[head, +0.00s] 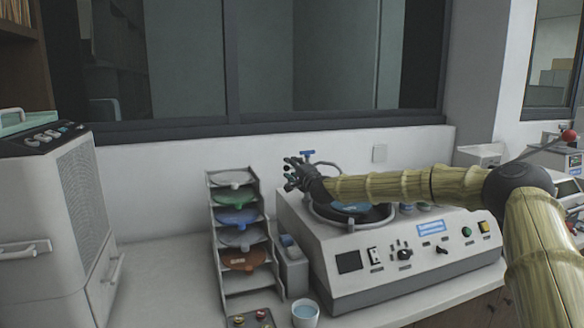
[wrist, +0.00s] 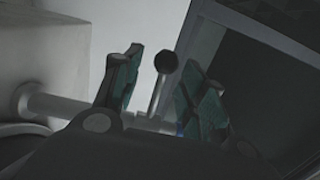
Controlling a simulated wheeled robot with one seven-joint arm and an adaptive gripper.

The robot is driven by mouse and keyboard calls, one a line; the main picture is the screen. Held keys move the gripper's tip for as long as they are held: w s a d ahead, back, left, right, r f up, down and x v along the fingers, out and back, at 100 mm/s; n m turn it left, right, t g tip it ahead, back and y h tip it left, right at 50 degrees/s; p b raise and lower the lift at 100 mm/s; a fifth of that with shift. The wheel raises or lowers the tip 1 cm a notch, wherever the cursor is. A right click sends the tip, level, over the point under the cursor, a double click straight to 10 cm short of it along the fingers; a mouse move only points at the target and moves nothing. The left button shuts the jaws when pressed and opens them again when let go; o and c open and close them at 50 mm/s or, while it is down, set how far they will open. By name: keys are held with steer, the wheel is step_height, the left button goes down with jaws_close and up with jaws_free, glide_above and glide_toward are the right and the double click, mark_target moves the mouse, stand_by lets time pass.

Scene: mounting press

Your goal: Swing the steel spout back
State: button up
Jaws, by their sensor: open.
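The polishing machine (head: 345,270) stands on the counter, with a round platen (head: 378,215) on top. My gripper (head: 292,172) is over the platen's back left side, beside a blue-handled tap (head: 308,154). A thin curved tube behind my arm may be the steel spout; my arm hides much of that area. In the wrist view my gripper (wrist: 162,92) is open, its two teal-padded fingers apart. A thin rod with a black ball knob (wrist: 165,62) stands between them. A grey horizontal bar (wrist: 65,106) runs from the left to the rod's foot and passes behind the left finger.
A rack of coloured discs (head: 236,222) stands left of the machine, with a white cup (head: 305,313) in front. A large grey cabinet unit (head: 60,200) is at far left. The window wall (head: 270,60) is close behind. Counter between cabinet and rack is clear.

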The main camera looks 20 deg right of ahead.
steer(key=shift+w, duration=0.4)
steer(key=shift+d, duration=0.1)
jaws_close()
